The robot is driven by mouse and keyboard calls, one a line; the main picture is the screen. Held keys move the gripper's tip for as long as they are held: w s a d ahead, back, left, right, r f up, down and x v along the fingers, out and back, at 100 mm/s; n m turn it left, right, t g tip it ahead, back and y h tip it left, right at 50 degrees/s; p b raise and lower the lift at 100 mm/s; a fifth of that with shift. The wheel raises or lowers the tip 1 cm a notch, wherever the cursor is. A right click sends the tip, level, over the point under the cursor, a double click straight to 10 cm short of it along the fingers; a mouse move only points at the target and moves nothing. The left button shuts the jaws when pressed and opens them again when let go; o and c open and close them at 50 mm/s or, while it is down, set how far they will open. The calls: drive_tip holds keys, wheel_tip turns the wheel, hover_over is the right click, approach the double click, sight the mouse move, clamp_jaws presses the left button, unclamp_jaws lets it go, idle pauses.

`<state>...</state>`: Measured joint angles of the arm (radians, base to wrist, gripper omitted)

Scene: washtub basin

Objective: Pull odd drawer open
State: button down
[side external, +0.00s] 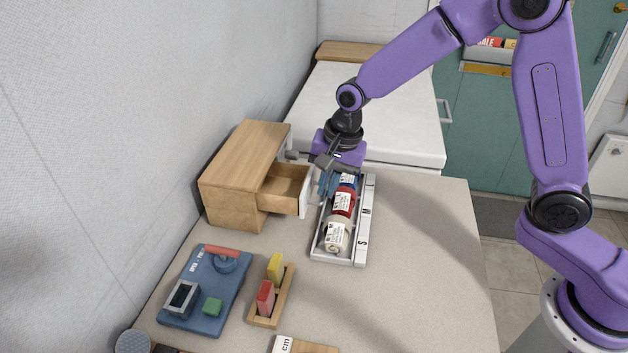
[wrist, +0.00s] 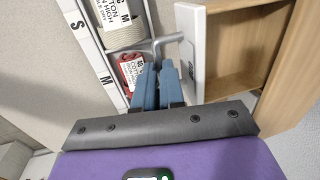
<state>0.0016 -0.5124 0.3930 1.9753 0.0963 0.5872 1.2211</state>
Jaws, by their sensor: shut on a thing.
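A wooden cabinet (side external: 230,180) stands against the wall at the left in the side view. Its drawer (side external: 282,186) is pulled part way out toward the right, and its empty inside shows. In the wrist view the drawer's pale front (wrist: 192,48) has a grey bent handle (wrist: 166,41). My gripper (side external: 326,183) is just right of the drawer front. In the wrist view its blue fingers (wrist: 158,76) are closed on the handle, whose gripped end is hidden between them.
A tray (side external: 319,248) with blue, red and white labelled rolls lies close to the drawer and under my gripper. A blue board (side external: 233,262) and a wooden holder (side external: 284,296) with yellow and red blocks lie nearer. The counter's right side (side external: 430,240) is clear.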

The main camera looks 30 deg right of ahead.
drive_tip(key=c, duration=1.2)
unclamp_jaws()
drive_tip(key=r, duration=0.5)
drive_tip(key=s+d+r, duration=0.1)
drive_tip(key=r, duration=0.5)
drive_tip(key=s+d+r, duration=0.1)
drive_tip(key=r, duration=0.5)
drive_tip(key=shift+s+d+r, duration=0.1)
drive_tip(key=shift+s+d, duration=0.1)
drive_tip(key=shift+d, duration=0.05)
drive_tip(key=shift+s, duration=0.1)
drive_tip(key=s+d+f+n, duration=0.3)
drive_tip(key=s+d+n, duration=0.1)
drive_tip(key=s+n, duration=0.3)
drive_tip(key=s+d+f+n+g, duration=0.1)
drive_tip(key=s+d+f+n, duration=0.2)
drive_tip(key=s+n, duration=0.4)
drive_tip(key=s+d+f+n+h, duration=0.1)
drive_tip(key=s+d+f+n, duration=0.3)
drive_tip(key=s, duration=0.9)
drive_tip(key=shift+d+f+n, duration=0.2)
drive_tip(key=shift+f+n, duration=0.1)
drive_tip(key=shift+n, duration=0.6)
drive_tip(key=shift+d+f+n, duration=0.15)
drive_tip(key=shift+f+n, duration=0.15)
drive_tip(key=shift+n, duration=0.6)
